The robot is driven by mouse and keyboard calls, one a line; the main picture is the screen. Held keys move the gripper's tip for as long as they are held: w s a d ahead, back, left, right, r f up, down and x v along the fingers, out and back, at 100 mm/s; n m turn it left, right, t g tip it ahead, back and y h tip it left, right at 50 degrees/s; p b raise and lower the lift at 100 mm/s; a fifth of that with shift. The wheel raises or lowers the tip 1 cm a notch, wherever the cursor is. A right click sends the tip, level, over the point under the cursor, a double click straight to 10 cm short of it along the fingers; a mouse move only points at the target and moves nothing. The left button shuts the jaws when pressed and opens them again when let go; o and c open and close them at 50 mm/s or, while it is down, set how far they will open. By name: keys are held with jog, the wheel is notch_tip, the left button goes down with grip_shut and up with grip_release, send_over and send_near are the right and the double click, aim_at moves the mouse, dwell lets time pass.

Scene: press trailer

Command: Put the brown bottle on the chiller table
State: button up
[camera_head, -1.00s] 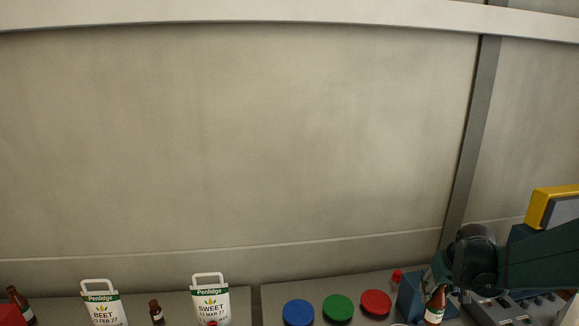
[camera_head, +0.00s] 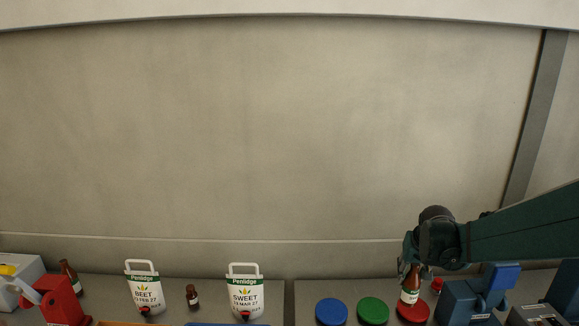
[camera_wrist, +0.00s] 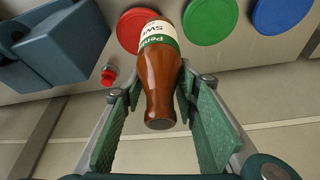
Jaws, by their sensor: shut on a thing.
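My gripper (camera_head: 413,264) is shut on a brown bottle (camera_head: 410,287) with a white and green label. In the head view the bottle is upright and appears in front of or above the red disc (camera_head: 413,314); I cannot tell if it touches it. In the wrist view the bottle (camera_wrist: 160,80) lies between the fingers of my gripper (camera_wrist: 165,110), its neck end towards the camera. No label marks the chiller table, so I cannot tell which surface it is. Another brown bottle (camera_head: 70,276) and a small one (camera_head: 192,297) stand on the left counter (camera_head: 208,286).
A green disc (camera_head: 373,311) and a blue disc (camera_head: 331,312) lie left of the red one. A small red-capped item (camera_head: 437,285) and a dark blue device (camera_head: 470,303) are close on the right. Two white bags (camera_head: 145,289) (camera_head: 245,293) stand left. A gap splits the counters.

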jog(key=w+a, duration=0.4)
jog(key=a, duration=0.5)
jog(key=w+a+b, duration=0.1)
jog(key=w+a, duration=0.4)
jog(key=a, duration=0.4)
jog(key=shift+w+a+f+m, duration=0.2)
jog(key=shift+w+m, duration=0.1)
jog(key=shift+d, duration=0.1)
notch_tip(320, 180, up, 10)
jog(key=f+m+g+h+p, duration=0.1)
jog(key=m+h+p, duration=0.1)
jog(key=m+p, duration=0.45)
send_over(453, 305)
jog(key=s+a, duration=0.1)
jog(key=s, duration=0.1)
jog(key=shift+w+a+r+n+p, duration=0.1)
jog(key=shift+w+r+n+p, duration=0.2)
jog(key=shift+n, duration=0.15)
jog(key=shift+f, duration=0.2)
notch_tip(453, 305, down, 14)
jog(key=shift+r+b, duration=0.15)
jog(key=shift+b, duration=0.25)
jog(key=shift+f, duration=2)
